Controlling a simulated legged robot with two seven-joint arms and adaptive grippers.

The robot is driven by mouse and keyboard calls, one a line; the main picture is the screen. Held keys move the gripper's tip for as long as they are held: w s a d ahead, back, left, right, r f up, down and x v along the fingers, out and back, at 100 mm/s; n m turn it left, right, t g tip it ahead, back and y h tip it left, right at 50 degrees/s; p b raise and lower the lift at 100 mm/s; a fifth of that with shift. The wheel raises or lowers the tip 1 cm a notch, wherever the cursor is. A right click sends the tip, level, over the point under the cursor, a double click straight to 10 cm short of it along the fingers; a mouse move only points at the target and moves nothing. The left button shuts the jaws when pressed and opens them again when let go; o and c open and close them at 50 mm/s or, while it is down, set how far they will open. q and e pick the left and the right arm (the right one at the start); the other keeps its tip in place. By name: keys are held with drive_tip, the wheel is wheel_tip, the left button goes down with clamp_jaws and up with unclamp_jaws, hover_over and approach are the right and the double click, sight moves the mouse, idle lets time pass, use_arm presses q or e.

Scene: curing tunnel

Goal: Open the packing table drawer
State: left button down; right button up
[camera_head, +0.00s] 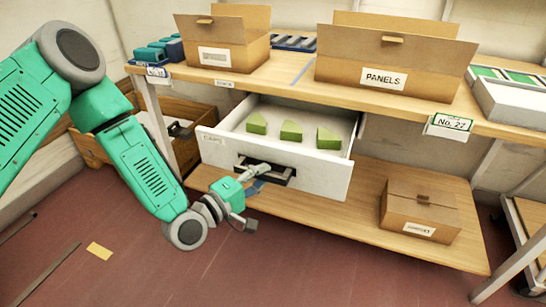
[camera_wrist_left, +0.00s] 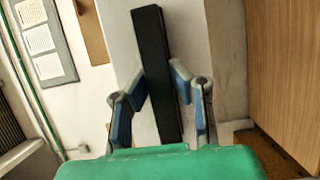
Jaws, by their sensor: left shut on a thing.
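The white packing table drawer (camera_head: 315,171) is pulled out from under the wooden table top. Several green wedge-shaped blocks (camera_head: 291,131) lie inside it. A dark handle (camera_head: 279,176) is on its front. My left gripper (camera_head: 262,170) is at the handle in the head view. In the left wrist view the two blue-padded fingers (camera_wrist_left: 158,90) are on either side of the dark handle bar (camera_wrist_left: 157,60), shut on it. My right gripper is in neither view.
An open cardboard box (camera_head: 225,38) and a larger box marked PANELS (camera_head: 394,65) stand on the table top (camera_head: 290,85). A small closed box (camera_head: 419,213) sits on the lower shelf (camera_head: 345,217). The red floor in front is mostly clear, with a yellow mark (camera_head: 99,250).

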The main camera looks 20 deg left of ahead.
use_arm(q)
drive_tip(key=shift+v, duration=1.15)
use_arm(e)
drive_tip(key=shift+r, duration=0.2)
use_arm(q)
drive_tip(key=shift+f, duration=0.1)
drive_tip(key=c, duration=1.4)
unclamp_jaws()
drive_tip(key=shift+y, duration=0.3)
drive_tip(key=shift+s+a, duration=0.2)
drive_tip(key=shift+s, duration=0.15)
drive_tip(key=v, duration=1.1)
drive_tip(key=shift+a+f, duration=0.2)
drive_tip(key=shift+a, duration=0.05)
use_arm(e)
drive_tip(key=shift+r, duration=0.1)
use_arm(q)
drive_tip(key=shift+s+a, duration=0.1)
drive_tip(key=shift+a, duration=0.1)
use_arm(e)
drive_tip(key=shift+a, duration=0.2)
